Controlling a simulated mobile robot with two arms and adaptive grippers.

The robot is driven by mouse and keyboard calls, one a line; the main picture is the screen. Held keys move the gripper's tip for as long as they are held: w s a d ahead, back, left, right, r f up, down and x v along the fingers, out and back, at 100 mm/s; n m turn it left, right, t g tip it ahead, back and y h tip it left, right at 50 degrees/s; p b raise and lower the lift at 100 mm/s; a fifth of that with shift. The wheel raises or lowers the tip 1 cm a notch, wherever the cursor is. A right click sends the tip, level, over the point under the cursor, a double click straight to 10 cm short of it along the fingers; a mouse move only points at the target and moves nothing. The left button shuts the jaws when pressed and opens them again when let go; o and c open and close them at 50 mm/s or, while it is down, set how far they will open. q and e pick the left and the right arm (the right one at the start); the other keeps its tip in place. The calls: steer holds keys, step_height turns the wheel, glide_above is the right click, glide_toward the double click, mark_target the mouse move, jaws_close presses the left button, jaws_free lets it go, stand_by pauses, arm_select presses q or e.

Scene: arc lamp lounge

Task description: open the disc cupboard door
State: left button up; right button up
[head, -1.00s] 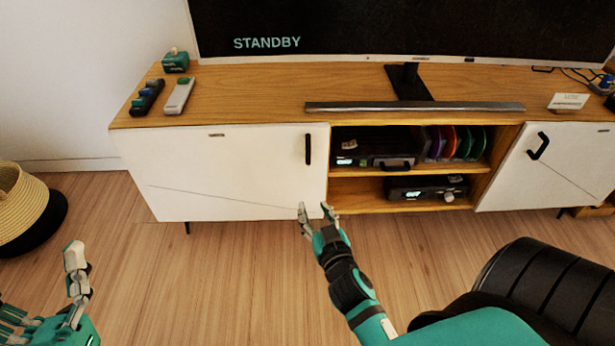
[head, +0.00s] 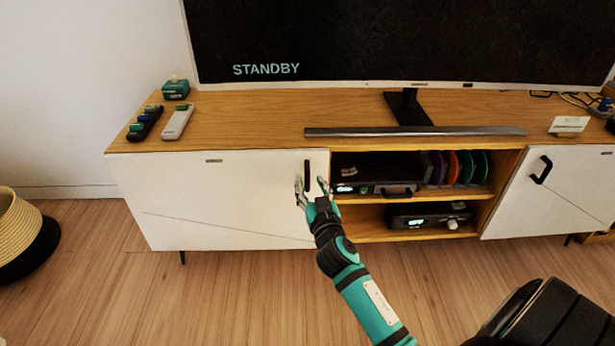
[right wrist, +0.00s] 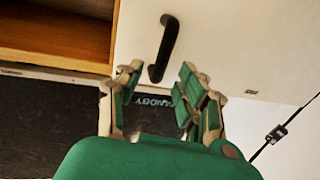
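The white left cupboard door (head: 225,200) is shut, with a small label too small to read. Its black upright bar handle (head: 307,175) is near its right edge. My right gripper (head: 310,186) is open, its fingers pointing up at the handle, one on each side of it in the head view. In the right wrist view the handle (right wrist: 164,46) stands just past the open fingertips (right wrist: 158,74), its end near the gap between them; no grip shows. A second white door (head: 565,190) with a black handle (head: 541,170) is at the right. My left gripper is out of view.
Open shelves (head: 400,198) between the doors hold devices and coloured discs (head: 460,167). The wooden top (head: 250,120) carries remotes, a soundbar (head: 415,132) and the television. A basket (head: 22,235) stands far left; floor before the left door is clear.

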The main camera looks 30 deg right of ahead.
mark_target(308, 178)
steer(key=shift+x, duration=2)
jaws_close()
